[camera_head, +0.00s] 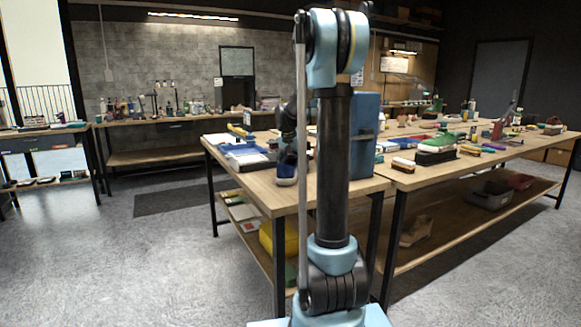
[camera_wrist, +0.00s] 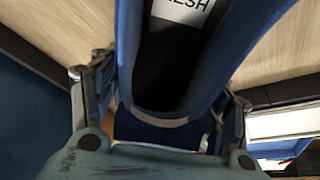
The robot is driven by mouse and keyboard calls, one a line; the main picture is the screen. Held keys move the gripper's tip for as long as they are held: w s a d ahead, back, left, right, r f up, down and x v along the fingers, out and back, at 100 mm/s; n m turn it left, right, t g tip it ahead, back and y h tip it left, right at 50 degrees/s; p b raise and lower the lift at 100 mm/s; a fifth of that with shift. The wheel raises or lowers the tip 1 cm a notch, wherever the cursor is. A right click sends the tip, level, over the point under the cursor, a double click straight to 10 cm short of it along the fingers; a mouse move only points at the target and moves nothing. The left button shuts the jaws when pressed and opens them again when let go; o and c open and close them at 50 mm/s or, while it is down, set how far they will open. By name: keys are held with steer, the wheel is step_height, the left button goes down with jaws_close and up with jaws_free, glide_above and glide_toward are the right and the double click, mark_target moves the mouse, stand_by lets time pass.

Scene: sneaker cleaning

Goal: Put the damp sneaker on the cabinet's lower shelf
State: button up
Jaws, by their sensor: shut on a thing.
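The sneaker (camera_wrist: 215,70) is dark blue with a black inside and a white label ending in "ESH". In the wrist view its heel faces me between the two fingers. My gripper (camera_wrist: 165,112) is shut on the heel. In the head view the sneaker (camera_head: 287,172) hangs small at the near edge of the middle table, partly hidden by my arm, and I cannot tell whether it touches the wood. A blue box-like cabinet (camera_head: 365,130) stands on that table just right of my arm; my arm hides part of it, and its shelves cannot be made out.
The wooden table (camera_head: 270,197) holds blue-and-white trays (camera_head: 248,157) left of the sneaker. Brushes and a green-and-black item (camera_head: 437,148) crowd the right table. A yellow bin (camera_head: 282,240) sits on the shelf below. The floor at left is clear.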

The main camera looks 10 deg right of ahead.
steer(key=o, duration=1.3)
steer(key=shift+o, duration=0.2)
